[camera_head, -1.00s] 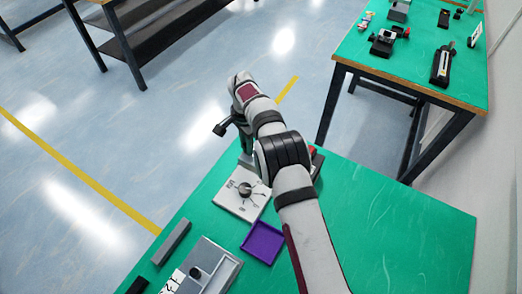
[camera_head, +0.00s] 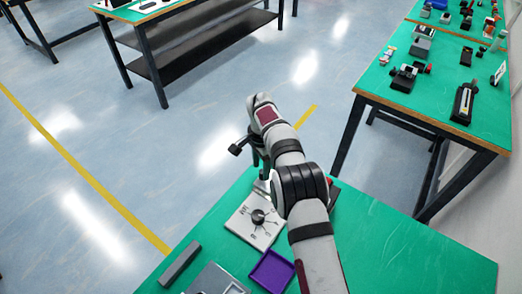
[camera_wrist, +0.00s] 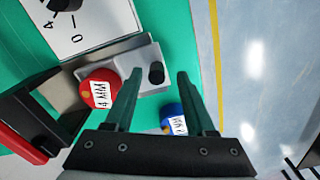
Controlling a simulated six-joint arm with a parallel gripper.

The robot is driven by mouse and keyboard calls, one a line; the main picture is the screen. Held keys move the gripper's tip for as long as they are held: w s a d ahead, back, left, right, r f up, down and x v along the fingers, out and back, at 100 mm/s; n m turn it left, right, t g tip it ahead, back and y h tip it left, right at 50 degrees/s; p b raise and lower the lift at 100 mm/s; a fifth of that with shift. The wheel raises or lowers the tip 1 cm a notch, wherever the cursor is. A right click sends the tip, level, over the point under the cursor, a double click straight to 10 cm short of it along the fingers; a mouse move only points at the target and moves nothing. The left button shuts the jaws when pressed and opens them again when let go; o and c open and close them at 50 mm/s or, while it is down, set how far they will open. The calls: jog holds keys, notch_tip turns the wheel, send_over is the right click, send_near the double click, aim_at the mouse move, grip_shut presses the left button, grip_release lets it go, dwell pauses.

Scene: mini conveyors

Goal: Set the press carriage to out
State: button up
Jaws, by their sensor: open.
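My gripper (camera_wrist: 160,74) is open and empty in the wrist view. A light grey block (camera_wrist: 140,66) with a short black knob (camera_wrist: 156,73) lies beyond its fingers. The knob appears between the two fingertips; I cannot tell whether they are level with it. The block may be the press carriage, but its in or out position is unclear. A red round piece labelled "4 MM" (camera_wrist: 100,92) sits by the left finger. A blue round labelled piece (camera_wrist: 174,117) shows between the fingers, partly hidden by the gripper. In the head view my arm hides most of this spot.
A white dial plate (camera_head: 244,231) with a dark knob lies beside the block. A black and red part (camera_wrist: 30,125) stands left of my gripper. A purple tray (camera_head: 272,272) and a grey bar (camera_head: 180,264) lie nearer. The green table right of my arm is clear.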

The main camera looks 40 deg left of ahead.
notch_tip(320, 180, up, 14)
jog(key=shift+f, duration=0.15)
jog(key=w+d+r, duration=0.1)
jog(key=d+r, duration=0.7)
jog(key=d, duration=0.3)
jog(key=s+d+r, duration=0.2)
jog(key=s+d, duration=0.1)
jog(key=d, duration=0.4)
jog(key=s+d+r, duration=0.2)
jog(key=s+d, duration=0.2)
jog(key=d, duration=0.4)
jog(key=s+d+f, duration=0.2)
jog(key=s+d, duration=0.1)
jog(key=s, duration=0.3)
jog(key=s+d+f+y, duration=0.1)
jog(key=s+d+f, duration=0.2)
jog(key=s, duration=0.4)
jog(key=s+d+f+m, duration=0.1)
jog(key=s+d+f, duration=0.1)
jog(key=s+d, duration=0.3)
jog(key=shift+s+f+y, duration=0.2)
jog(key=shift+s+y, duration=0.2)
jog(key=shift+s, duration=0.7)
